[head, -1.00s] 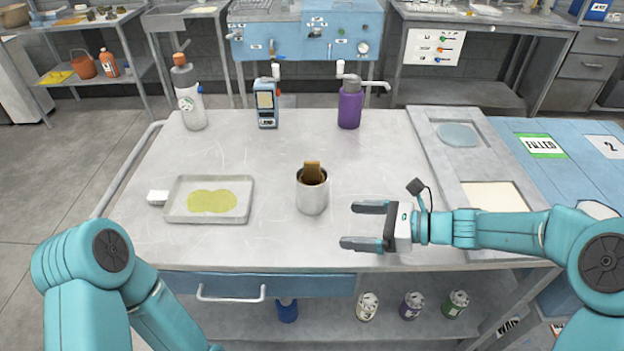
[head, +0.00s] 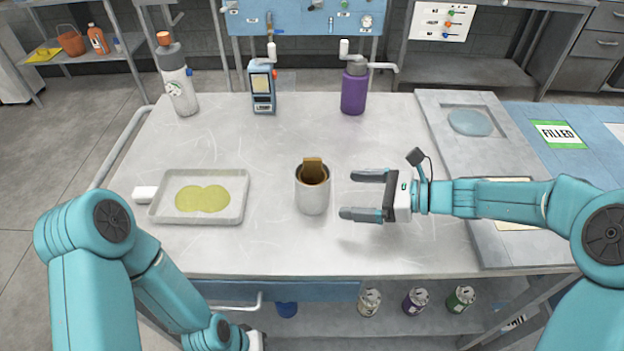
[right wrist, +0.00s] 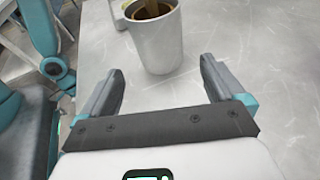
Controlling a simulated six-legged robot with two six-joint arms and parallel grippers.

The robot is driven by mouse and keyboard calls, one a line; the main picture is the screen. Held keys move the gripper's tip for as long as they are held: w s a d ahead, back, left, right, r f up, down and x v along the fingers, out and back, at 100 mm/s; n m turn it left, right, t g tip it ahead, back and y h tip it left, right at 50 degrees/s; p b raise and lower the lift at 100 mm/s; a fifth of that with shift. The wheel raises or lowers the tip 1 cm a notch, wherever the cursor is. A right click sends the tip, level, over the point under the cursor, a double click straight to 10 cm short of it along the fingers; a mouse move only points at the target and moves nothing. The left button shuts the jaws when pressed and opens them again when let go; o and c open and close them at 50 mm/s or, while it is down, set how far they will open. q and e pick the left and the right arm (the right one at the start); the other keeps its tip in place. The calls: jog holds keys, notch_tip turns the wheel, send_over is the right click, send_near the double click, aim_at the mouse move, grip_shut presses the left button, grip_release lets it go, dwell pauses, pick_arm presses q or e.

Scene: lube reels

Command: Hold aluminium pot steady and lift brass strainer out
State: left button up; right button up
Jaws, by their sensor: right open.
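The aluminium pot (head: 312,198) stands upright on the grey bench in the head view. The brass strainer (head: 313,167) sits inside it, with its flat tab above the rim; its lower part is hidden. My right gripper (head: 348,194) is open and empty, just right of the pot, its fingers pointing left at it. In the right wrist view the pot (right wrist: 155,42) is beyond the open fingertips (right wrist: 162,66), apart from them, with the strainer (right wrist: 149,8) at the top edge. Only a white edge of my left gripper shows at the bottom of the head view; its fingers are not seen.
A shallow tray (head: 155,213) with a yellow-green patch lies left of the pot. A white bottle (head: 180,92), a blue device (head: 262,92) and a purple bottle (head: 354,92) stand at the back. A sunken panel (head: 440,125) is at right. The bench around the pot is clear.

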aim_at(328, 194)
jog(key=x, duration=0.5)
jog(key=shift+a, duration=0.25)
jog(key=a+b, duration=0.1)
jog(key=a+f+b, duration=0.1)
jog(key=shift+w+f+b, duration=0.2)
jog(key=shift+w+b, duration=0.05)
jog(key=shift+b, duration=0.15)
jog(key=shift+w+a+b, duration=0.25)
jog(key=shift+a+b, duration=0.1)
jog(key=shift+a, duration=0.15)
jog(key=shift+a+r, duration=0.1)
jog(key=c, duration=0.6)
